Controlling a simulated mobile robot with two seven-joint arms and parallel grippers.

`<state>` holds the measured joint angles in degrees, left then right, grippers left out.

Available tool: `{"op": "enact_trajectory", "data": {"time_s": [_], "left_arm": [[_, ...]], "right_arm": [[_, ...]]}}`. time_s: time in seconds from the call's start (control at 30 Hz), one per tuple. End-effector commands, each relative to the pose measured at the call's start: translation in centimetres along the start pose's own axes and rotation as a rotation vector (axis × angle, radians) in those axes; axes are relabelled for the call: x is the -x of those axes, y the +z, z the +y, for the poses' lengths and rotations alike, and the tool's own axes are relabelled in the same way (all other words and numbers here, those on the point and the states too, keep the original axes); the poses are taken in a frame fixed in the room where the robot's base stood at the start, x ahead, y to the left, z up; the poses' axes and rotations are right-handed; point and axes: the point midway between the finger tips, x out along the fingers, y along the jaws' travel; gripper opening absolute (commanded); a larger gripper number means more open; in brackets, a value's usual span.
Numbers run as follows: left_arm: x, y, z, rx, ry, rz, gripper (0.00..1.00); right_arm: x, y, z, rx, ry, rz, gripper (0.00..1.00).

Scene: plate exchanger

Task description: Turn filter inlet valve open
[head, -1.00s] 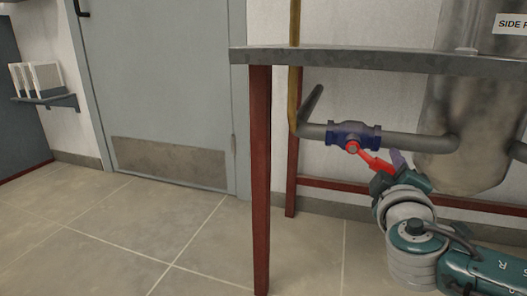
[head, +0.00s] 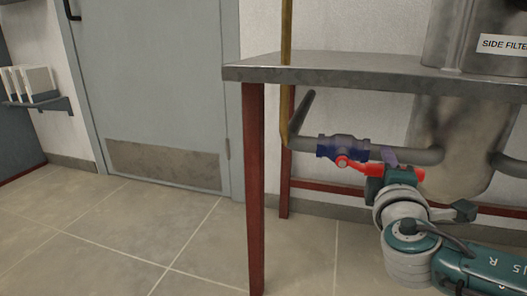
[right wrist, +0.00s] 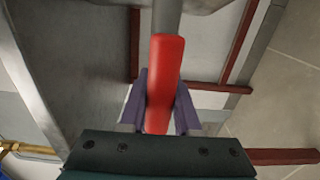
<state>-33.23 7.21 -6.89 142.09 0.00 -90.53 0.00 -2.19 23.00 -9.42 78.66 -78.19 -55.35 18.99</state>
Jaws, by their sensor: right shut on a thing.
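The filter inlet valve has a blue body (head: 330,148) on the grey pipe under the metal table in the head view. Its red lever (head: 358,166) runs right from the hub, sloping slightly down from the pipe's line. My right gripper (head: 388,163) is at the lever's outer part, below and in front of the pipe. In the right wrist view the red lever (right wrist: 166,60) passes between the purple fingers of my right gripper (right wrist: 163,92), which is shut on it. The head view mostly hides the far finger. My left gripper is not in view.
The metal table top (head: 300,68) lies above the valve, with a red-brown leg (head: 254,190) to its left. A steel filter vessel (head: 445,125) stands close behind my right gripper. The tiled floor (head: 140,230) on the left is clear.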

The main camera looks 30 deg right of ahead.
Motion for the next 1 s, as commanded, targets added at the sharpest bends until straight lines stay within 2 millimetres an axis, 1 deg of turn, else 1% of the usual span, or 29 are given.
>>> {"op": "enact_trajectory", "data": {"time_s": [0.03,0.2,0.23,0.5,0.73,0.8,0.87,0.97,1.0], "left_arm": [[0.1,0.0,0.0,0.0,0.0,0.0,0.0],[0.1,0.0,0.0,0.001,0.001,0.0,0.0],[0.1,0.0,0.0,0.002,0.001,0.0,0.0],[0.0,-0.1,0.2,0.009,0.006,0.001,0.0],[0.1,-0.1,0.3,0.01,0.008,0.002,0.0],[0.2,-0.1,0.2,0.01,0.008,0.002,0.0],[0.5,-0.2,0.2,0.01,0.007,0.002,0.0],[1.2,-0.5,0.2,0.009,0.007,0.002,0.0],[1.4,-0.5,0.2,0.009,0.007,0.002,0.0]], "right_arm": [[-0.1,0.0,0.5,0.003,0.012,-0.002,0.0],[-0.1,0.0,0.5,0.003,0.013,-0.002,0.0],[-0.1,0.0,0.5,0.003,0.013,-0.002,0.32],[-0.1,0.0,0.3,0.001,0.008,-0.001,0.61],[0.0,0.0,0.2,0.001,0.004,0.0,0.61],[0.3,0.0,0.2,0.001,0.003,0.0,0.61],[1.0,0.0,0.2,0.002,0.002,0.001,0.61],[2.7,0.0,0.4,0.001,0.0,0.001,0.61],[3.6,0.0,0.3,0.001,-0.001,0.002,0.61]]}}
